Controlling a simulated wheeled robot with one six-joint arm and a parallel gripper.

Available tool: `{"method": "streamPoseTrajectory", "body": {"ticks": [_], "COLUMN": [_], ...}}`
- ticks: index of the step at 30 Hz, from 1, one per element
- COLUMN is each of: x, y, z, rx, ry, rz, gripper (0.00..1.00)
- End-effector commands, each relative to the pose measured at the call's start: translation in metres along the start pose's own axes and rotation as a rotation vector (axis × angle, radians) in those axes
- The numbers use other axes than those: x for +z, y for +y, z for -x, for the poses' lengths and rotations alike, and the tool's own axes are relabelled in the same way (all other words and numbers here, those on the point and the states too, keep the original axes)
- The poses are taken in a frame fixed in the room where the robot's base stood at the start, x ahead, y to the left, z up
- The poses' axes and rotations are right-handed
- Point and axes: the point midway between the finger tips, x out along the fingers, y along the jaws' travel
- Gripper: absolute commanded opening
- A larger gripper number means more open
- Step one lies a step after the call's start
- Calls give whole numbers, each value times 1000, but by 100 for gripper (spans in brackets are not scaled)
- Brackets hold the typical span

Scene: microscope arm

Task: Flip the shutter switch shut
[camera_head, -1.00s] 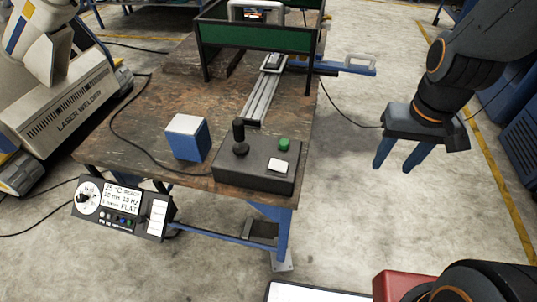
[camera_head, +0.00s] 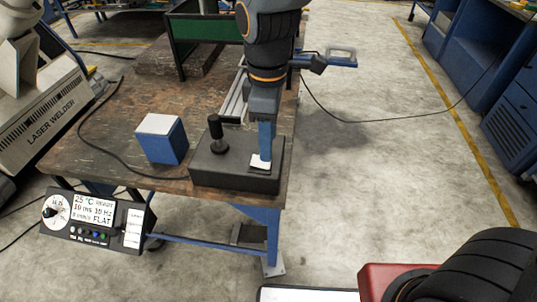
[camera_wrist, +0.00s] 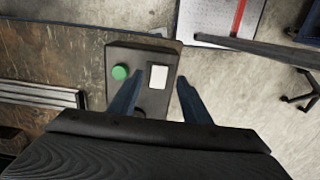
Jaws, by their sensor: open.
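A dark control box (camera_head: 205,172) sits at the front right corner of the wooden table. A white square switch (camera_head: 260,162) is on its top, near the right end; no label on it is readable. The wrist view shows the same white switch (camera_wrist: 158,77) between the two fingers. My gripper (camera_head: 265,152) is over the right part of the box, pointing down, with its fingertips close to the switch. In the wrist view my gripper (camera_wrist: 159,88) is open and empty, one finger on each side. I cannot tell whether a fingertip touches the box.
A green button (camera_wrist: 121,72) is beside the switch, near one finger; my gripper hides it in the head view. A black joystick (camera_head: 216,135) stands on the box's left part. A blue-white block (camera_head: 162,138) and a panel with display and dial (camera_head: 95,218) are further left.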

Motion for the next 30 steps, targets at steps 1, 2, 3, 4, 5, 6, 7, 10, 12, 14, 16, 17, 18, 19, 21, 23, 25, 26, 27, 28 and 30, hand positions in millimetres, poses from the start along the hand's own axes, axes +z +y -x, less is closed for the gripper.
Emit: {"method": "streamPoseTrajectory", "body": {"ticks": [1,2,3,4,5,6,7,10,12,14,16,17,18,19,21,23,25,26,27,28,30], "x": [1,1,1,2,2,2,2,1,1,1,1,1,1,1,1,1,1,1,1,1,1], "y": [-1,-1,-1,-1,-1,-1,-1,-1,0,0,0,0,0,0,0,0,0,0,0,0,0], "z": [-9,-14,-20,-25,-30,-35,-38,-48,-52,-54,-55,-56,-56,-56,-55,-55,-55,-55,-55,-55,-55], "rx": [-4,-4,-4,-4,-4,-4,-4,-3,-1,0,0,0,0,0,0,0,0,0,0,0,0], "ry": [-3,-3,-3,-3,-3,-3,-3,-2,-1,0,0,0,0,0,0,0,0,0,0,0,0], "rz": [-1,-2,-2,-3,-3,-3,-3,-4,-4,-4,-4,-5,-5,-5,-5,-5,-5,-5,-5,-5,-5], "gripper": [44,44,44,44,44,44,44,44,44,44,44,44,44,44,44,40,29,24,17,12,3]}}
